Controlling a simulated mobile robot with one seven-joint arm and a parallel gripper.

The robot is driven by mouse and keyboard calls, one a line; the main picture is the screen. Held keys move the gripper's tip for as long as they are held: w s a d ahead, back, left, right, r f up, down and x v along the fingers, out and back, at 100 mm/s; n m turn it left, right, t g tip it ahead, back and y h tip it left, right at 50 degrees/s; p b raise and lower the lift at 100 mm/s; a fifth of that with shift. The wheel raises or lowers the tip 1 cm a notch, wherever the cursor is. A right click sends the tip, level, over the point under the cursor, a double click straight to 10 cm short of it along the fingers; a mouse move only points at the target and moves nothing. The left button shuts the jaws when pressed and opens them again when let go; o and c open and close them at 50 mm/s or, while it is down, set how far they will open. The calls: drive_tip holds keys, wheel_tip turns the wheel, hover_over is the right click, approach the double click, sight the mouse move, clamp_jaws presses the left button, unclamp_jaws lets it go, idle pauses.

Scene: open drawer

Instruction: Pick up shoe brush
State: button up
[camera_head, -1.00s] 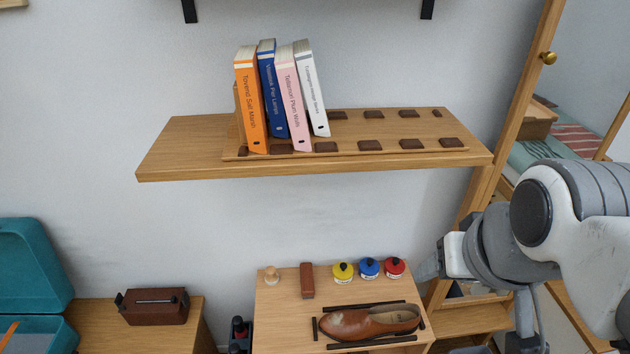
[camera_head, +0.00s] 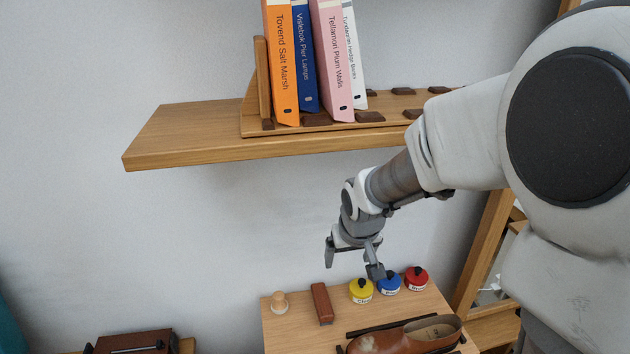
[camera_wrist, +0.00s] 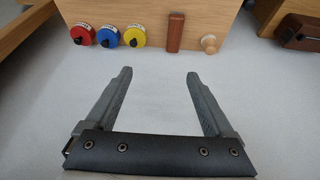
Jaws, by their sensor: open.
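The shoe brush seems to be the reddish-brown oblong block (camera_head: 321,303) on the small wooden table (camera_head: 283,329), between a pale wooden knob and a yellow tin. It also shows in the wrist view at the top, right of centre (camera_wrist: 175,32). My gripper (camera_head: 352,266) is open and empty, with its fingers pointing down, in the air above the table's back edge. In the wrist view the two fingers (camera_wrist: 160,74) are wide apart with nothing between them, and the brush is beyond the right finger's tip. No contact shows.
The wooden knob (camera_head: 279,303) stands left of the brush. Yellow (camera_head: 361,291), blue (camera_head: 389,284) and red (camera_head: 417,279) tins stand right of it. A brown shoe (camera_head: 405,337) lies in front. A shelf (camera_head: 190,135) with books overhangs behind.

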drive_tip(key=b, duration=0.6)
approach(322, 298)
drive_tip(key=x, duration=0.3)
drive_tip(key=d+x, duration=0.1)
drive_tip(key=x, duration=0.1)
drive_tip(key=shift+s, duration=0.1)
drive_tip(key=shift+a+b+x, duration=0.2)
drive_tip(key=shift+b+x, duration=0.15)
drive_tip(key=shift+x, duration=0.6)
drive_tip(key=shift+a+b+x, duration=0.15)
drive_tip(key=shift+b+x, duration=0.2)
drive_tip(key=shift+x, duration=0.6)
drive_tip(key=shift+a+b+x, duration=0.2)
drive_tip(key=shift+b+x, duration=0.15)
drive_tip(key=shift+x, duration=0.6)
drive_tip(key=shift+f+y+b, duration=0.2)
drive_tip(key=shift+y+b, duration=0.1)
clamp_jaws()
